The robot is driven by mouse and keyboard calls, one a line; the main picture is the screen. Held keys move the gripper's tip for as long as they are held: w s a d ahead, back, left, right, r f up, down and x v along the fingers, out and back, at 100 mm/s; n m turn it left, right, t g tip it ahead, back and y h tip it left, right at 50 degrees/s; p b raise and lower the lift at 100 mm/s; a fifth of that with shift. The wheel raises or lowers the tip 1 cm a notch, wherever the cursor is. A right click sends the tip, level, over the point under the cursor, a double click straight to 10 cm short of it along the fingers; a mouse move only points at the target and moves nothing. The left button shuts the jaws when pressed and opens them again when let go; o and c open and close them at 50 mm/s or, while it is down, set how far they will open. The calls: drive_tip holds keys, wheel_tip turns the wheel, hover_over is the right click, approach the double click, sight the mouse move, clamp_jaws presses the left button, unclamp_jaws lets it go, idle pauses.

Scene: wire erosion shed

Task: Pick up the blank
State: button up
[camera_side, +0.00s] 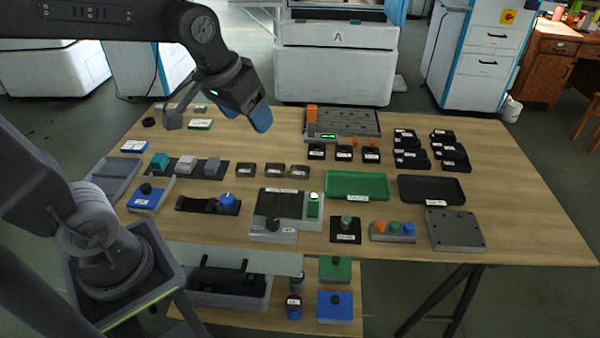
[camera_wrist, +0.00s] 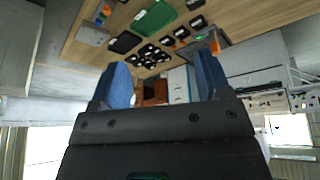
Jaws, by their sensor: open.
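Several small blocks sit in a row on a dark strip at the left of the table in the side view: a teal block (camera_side: 159,160), a light grey block (camera_side: 186,163) and a darker grey block (camera_side: 212,164). I cannot tell for sure which thing is the blank; these blocks look the most like one. My gripper (camera_side: 248,112) has blue fingers and hangs in the air above the back left of the table, apart from the blocks. In the wrist view my gripper (camera_wrist: 162,78) is open, with nothing held between its fingers. The blocks cannot be made out there.
A green tray (camera_side: 357,174) and a black tray (camera_side: 461,179) lie right of centre. Several black holders (camera_side: 410,150) stand behind them. A grey fixture plate (camera_side: 368,113) with an orange post is at the back. Button boxes (camera_side: 393,238) line the front edge.

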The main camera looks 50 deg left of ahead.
drive_tip(key=w+a+f+n+g, duration=0.1)
drive_tip(key=w+a+f, duration=0.1)
drive_tip(key=w, duration=0.3)
drive_tip(key=w+a+f+n, duration=0.1)
drive_tip(key=w+a+f, duration=0.1)
drive_tip(key=w, duration=0.3)
drive_tip(key=n+g, duration=0.2)
drive_tip(key=n, duration=0.2)
hover_over(300, 170)
drive_tip(key=shift+y, duration=0.3)
drive_tip(key=f, duration=2.4)
drive_tip(key=shift+s+d+f, duration=0.15)
drive_tip(key=shift+d+f, duration=0.05)
drive_tip(key=shift+f, duration=0.15)
drive_tip(key=shift+w+a+f, duration=0.1)
drive_tip(key=shift+a+f, duration=0.05)
drive_tip(key=shift+f, duration=1.3)
drive_tip(key=shift+w+a+f, duration=0.1)
drive_tip(key=shift+f, duration=1.3)
drive_tip(key=shift+c, duration=0.3)
drive_tip(key=shift+r, duration=0.1)
drive_tip(key=c, duration=0.8)
